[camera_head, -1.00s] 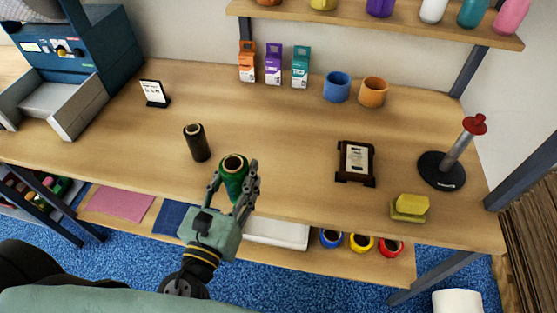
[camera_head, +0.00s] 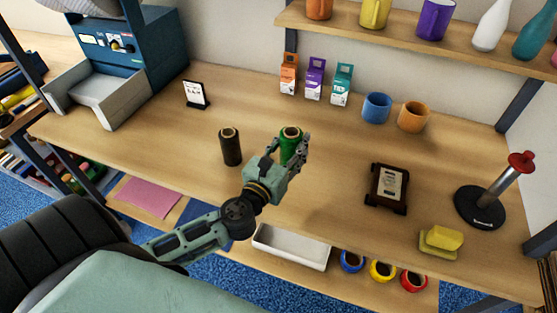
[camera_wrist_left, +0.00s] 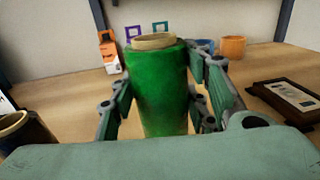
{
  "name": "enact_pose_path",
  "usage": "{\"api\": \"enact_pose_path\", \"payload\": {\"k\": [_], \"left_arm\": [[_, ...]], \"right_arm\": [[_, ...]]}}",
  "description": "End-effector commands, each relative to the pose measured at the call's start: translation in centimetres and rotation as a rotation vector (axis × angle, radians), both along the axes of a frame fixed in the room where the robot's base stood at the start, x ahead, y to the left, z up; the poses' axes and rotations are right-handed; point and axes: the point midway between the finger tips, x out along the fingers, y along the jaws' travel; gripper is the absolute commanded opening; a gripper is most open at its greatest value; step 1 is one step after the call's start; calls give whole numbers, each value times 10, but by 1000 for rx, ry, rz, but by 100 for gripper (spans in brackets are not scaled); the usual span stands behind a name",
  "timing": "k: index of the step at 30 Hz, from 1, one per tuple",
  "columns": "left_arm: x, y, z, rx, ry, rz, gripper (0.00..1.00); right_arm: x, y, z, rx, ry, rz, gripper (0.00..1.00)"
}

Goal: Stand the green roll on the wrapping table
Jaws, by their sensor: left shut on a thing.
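The green roll (camera_head: 291,142) is upright in my left gripper (camera_head: 288,150), over the wooden wrapping table (camera_head: 150,130). In the left wrist view the green roll (camera_wrist_left: 158,90) stands between the two fingers of my left gripper (camera_wrist_left: 160,105), which is shut on it. The roll's lower end is hidden by my gripper, so I cannot tell whether it touches the tabletop. A black roll (camera_head: 230,147) stands upright just left of the green one. My right gripper is not in view.
Small boxes (camera_head: 314,80), a blue mug (camera_head: 376,107) and an orange mug (camera_head: 413,115) stand behind. A framed plaque (camera_head: 388,187), yellow sponges (camera_head: 441,241) and a black-based holder (camera_head: 482,207) are right. A sign (camera_head: 195,95) stands back left. Tabletop between roll and plaque is clear.

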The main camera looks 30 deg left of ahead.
Motion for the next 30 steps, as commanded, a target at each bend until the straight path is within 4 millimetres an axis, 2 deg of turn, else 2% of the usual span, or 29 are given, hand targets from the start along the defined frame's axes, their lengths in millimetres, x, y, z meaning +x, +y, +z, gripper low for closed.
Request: {"api": "enact_pose_path", "payload": {"k": [3, 7, 16, 29, 30], "left_arm": [[-4, 21, -15, 3, 0, 1, 4], [-6, 31, -20, 1, -1, 0, 4], [-7, 33, -58, -1, 0, 1, 4], [-7, 33, -64, -1, -1, -1, 4], [-7, 33, -64, -1, 0, -1, 45]], "right_arm": [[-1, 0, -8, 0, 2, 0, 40], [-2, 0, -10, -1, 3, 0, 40], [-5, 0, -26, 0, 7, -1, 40], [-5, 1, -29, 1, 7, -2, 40], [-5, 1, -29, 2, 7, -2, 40]]}}
